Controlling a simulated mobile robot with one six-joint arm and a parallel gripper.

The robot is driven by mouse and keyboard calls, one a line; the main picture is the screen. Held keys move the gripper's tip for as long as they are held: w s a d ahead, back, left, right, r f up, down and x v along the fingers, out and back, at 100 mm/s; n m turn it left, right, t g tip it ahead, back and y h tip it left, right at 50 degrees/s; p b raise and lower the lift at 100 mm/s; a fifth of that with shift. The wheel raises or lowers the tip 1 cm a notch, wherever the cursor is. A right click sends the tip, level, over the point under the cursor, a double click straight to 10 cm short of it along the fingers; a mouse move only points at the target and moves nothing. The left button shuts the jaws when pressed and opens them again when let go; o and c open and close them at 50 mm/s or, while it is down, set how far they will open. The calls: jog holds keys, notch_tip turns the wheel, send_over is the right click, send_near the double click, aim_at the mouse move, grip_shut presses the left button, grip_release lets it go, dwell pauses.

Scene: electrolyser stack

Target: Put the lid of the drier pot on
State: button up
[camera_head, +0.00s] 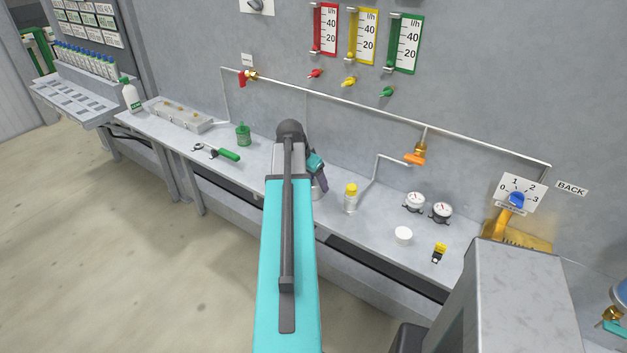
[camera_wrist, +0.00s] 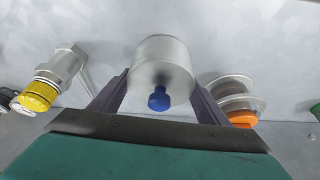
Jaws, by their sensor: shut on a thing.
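My gripper (camera_wrist: 162,88) points down at the bench, with a finger on each side of a silver round piece with a blue knob (camera_wrist: 159,98). I take this piece for the lid; its lower edge and anything under it are hard to make out. In the wrist view, a flanged metal piece with an orange top (camera_wrist: 243,118) stands just to the right, apart from the fingers. It may be the open drier pot, but I cannot be sure. In the head view, my arm hides most of this spot, and my gripper (camera_head: 318,183) is low over the bench with silver metal beside it.
A white round piece (camera_head: 403,235) and two gauges (camera_head: 414,202) are further right. A green jar (camera_head: 243,134) and green-handled tool (camera_head: 228,154) lie left. Pipes run along the wall behind.

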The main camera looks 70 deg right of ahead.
jog(key=shift+r, duration=0.15)
jog(key=shift+r+b, duration=0.85)
jog(key=shift+r, duration=0.45)
jog(key=shift+a+r, duration=0.1)
jog(key=shift+r, duration=0.1)
jog(key=w+a+b, duration=0.2)
jog(key=w+a, duration=0.1)
jog(key=a, duration=0.4)
jog(key=w+a+r+b, duration=0.1)
jog(key=w+a+b, duration=0.1)
jog(key=a, duration=0.5)
jog(key=shift+w+a+r+b, duration=0.3)
jog(key=shift+w+b, duration=0.1)
jog(key=shift+w, duration=0.3)
jog(key=shift+d, duration=0.1)
